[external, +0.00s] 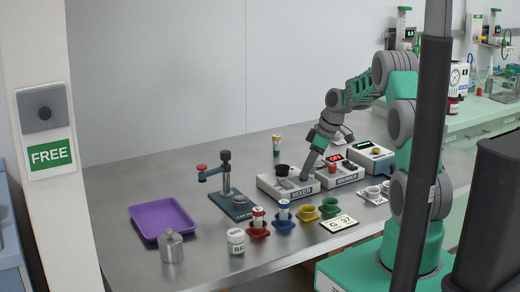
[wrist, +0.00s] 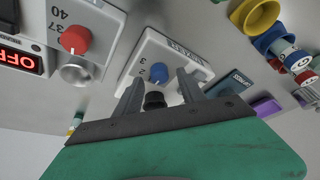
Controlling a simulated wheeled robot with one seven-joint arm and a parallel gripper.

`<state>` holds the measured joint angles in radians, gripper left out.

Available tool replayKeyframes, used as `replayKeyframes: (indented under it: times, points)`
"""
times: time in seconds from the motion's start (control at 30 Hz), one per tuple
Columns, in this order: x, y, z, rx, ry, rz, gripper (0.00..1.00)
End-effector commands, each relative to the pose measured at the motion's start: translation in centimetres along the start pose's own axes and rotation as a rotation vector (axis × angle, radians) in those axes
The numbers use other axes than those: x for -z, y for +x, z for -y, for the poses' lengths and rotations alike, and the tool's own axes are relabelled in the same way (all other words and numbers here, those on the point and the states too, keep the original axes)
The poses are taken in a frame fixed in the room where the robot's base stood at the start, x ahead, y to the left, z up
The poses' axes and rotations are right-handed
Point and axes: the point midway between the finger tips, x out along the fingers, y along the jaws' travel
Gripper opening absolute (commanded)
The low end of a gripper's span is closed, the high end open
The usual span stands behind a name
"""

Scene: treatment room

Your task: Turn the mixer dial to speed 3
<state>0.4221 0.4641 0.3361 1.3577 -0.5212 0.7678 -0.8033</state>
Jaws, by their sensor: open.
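The mixer (external: 272,187) is a pale box with a black cup (external: 282,170) on it, on the steel table in the external view. In the wrist view the mixer (wrist: 146,50) shows a blue dial (wrist: 158,72) with the numbers 2 and 3 printed beside it. The dial's pointer is too small to read. My gripper (external: 306,175) is low over the dial end of the mixer. In the wrist view my gripper (wrist: 160,80) is open, its fingers on either side of the dial. I cannot tell whether they touch it.
The warmer (external: 348,177) stands close right of the mixer, with a red knob (wrist: 75,39) and an OFF display (wrist: 20,58). Coloured cups (external: 307,213) and capped tubes stand in front. A press stand (external: 228,185) and purple tray (external: 162,217) are left.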

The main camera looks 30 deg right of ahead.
Motion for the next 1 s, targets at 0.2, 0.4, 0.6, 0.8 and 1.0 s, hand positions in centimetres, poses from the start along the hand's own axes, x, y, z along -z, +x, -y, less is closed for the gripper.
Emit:
replayKeyframes:
  times: [0.2,0.4,0.6,0.8,1.0]
  points:
    - [0.02,1.21,-0.02,-0.002,0.001,0.000,0.47]
    - [0.01,1.20,-0.01,-0.002,0.001,0.000,0.43]
    - [0.01,1.19,0.00,-0.002,0.001,0.000,0.27]
    - [0.01,1.18,0.00,-0.001,0.001,0.000,0.10]
    - [0.01,1.18,0.01,-0.001,0.001,0.000,0.00]
